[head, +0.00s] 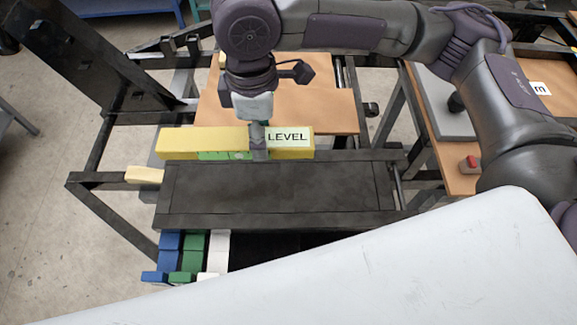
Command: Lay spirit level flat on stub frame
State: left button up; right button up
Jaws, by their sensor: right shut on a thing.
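The spirit level (205,140) is a long yellow bar with a green window and a white label reading LEVEL. It lies across the picture at the far edge of the black stub frame (275,195). My right gripper (259,148) points down and is shut on the level near its middle. The fingers hide a small part of the bar. I cannot tell whether the level touches the frame or hangs just above or behind it. My left gripper is not in view.
Blue, green and white blocks (193,255) stand at the frame's front left. A yellow piece (144,175) sits at its left end. An orange-brown board (320,100) lies behind. A red-topped button (469,164) is on the right bench. The frame's black top is clear.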

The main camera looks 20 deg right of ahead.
aim_at(283, 147)
jog(key=s+d+f, duration=0.1)
jog(key=s+d+f+p, duration=0.1)
jog(key=s+d, duration=0.1)
jog(key=shift+s+d+f, duration=0.9)
jog(key=shift+f, duration=0.1)
jog(key=shift+s+f+p, duration=0.1)
jog(key=shift+f+p, duration=0.2)
jog(key=shift+f, duration=0.1)
notch_tip(283, 147, down, 3)
jog(key=shift+f+p, duration=0.1)
jog(key=shift+p, duration=0.25)
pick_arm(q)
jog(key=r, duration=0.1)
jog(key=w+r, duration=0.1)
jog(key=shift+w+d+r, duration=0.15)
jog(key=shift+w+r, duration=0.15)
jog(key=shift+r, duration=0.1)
pick_arm(e)
jog(key=shift+f, duration=0.15)
jog(key=o, duration=1.4)
pick_arm(q)
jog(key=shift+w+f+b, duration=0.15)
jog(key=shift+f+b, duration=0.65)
jog(key=shift+b, duration=0.1)
pick_arm(e)
jog(key=r, duration=1.2)
jog(key=shift+w+r, duration=0.1)
jog(key=shift+w, duration=0.1)
